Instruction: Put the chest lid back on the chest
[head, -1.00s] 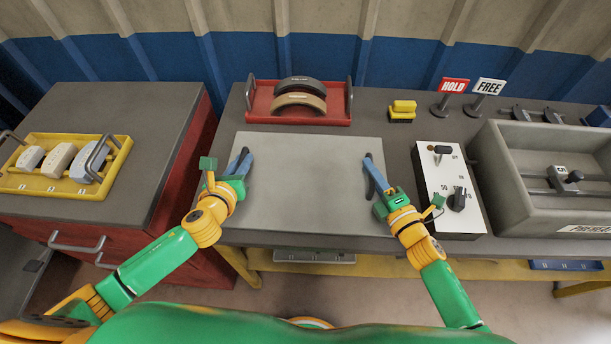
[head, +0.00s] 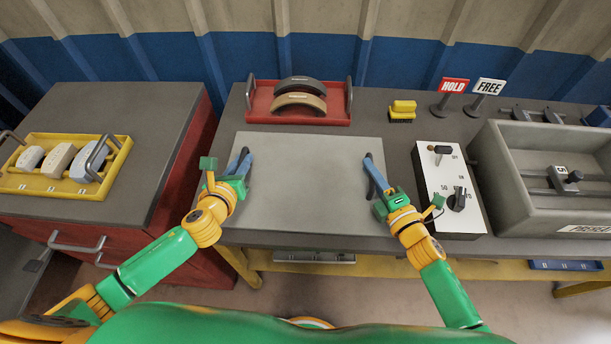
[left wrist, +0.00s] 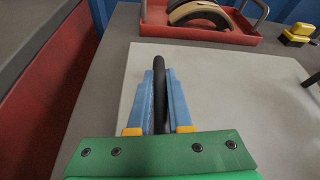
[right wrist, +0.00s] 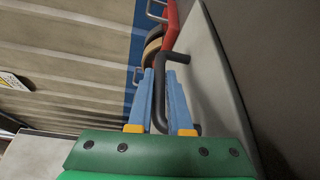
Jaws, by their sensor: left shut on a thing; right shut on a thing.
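The chest lid (head: 310,190) is a flat grey slab lying on the grey bench in the middle of the head view. My left gripper (head: 243,162) is shut on the dark handle (left wrist: 160,75) at the lid's left side. My right gripper (head: 372,168) is shut on the dark handle (right wrist: 158,95) at its right side. The chest (head: 492,172) looks to be the grey open-topped box at the right of the bench. A rail with a dark slider and a label (head: 565,178) shows inside it. The fingers partly hide both handles.
A white control panel (head: 434,200) with a switch and knob stands between lid and chest. A red tray (head: 343,121) with two curved shoes sits behind the lid. A yellow block (head: 402,108) and the HOLD (head: 454,87) and FREE (head: 490,87) signs stand at the back.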

